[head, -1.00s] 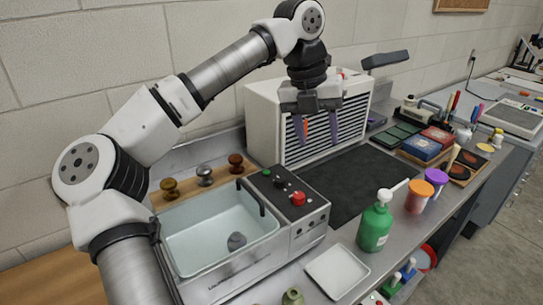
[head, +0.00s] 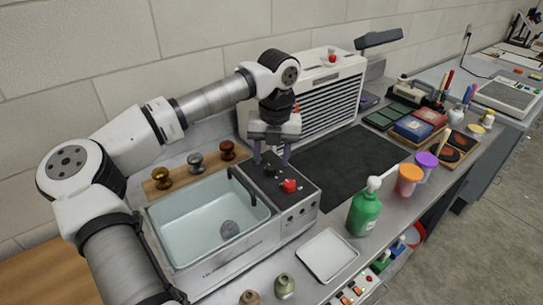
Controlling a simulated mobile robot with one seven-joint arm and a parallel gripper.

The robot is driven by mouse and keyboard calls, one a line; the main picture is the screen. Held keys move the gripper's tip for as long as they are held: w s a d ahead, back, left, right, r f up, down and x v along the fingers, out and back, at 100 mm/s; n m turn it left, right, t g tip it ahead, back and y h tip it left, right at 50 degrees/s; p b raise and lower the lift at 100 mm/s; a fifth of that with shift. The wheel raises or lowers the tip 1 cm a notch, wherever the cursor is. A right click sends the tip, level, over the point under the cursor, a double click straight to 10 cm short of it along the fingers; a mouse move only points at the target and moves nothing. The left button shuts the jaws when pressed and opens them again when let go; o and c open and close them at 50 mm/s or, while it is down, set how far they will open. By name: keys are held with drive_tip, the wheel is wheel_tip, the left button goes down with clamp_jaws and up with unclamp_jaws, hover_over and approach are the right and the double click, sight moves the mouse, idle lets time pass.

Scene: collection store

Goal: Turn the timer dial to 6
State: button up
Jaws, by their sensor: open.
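A grey cleaning unit (head: 245,246) with a pale, open basin stands on the bench. Its dark control panel (head: 300,203) carries a black dial (head: 270,171) and a larger red knob (head: 289,186). I cannot read any numbers, or tell which of the two is the timer dial. My gripper (head: 272,161) points down over the panel with its purple fingers apart. The black dial shows between the fingertips; whether they touch it is unclear. The red knob is just to the right and in front. My gripper hides the back of the panel.
A white louvred box (head: 318,95) stands close behind my gripper. A green pump bottle (head: 364,212) and a white tray (head: 327,254) are at front right. The black mat (head: 350,165) is clear.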

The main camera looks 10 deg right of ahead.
sight(271, 169)
drive_tip(key=shift+f, duration=1.1)
drive_tip(key=c, duration=1)
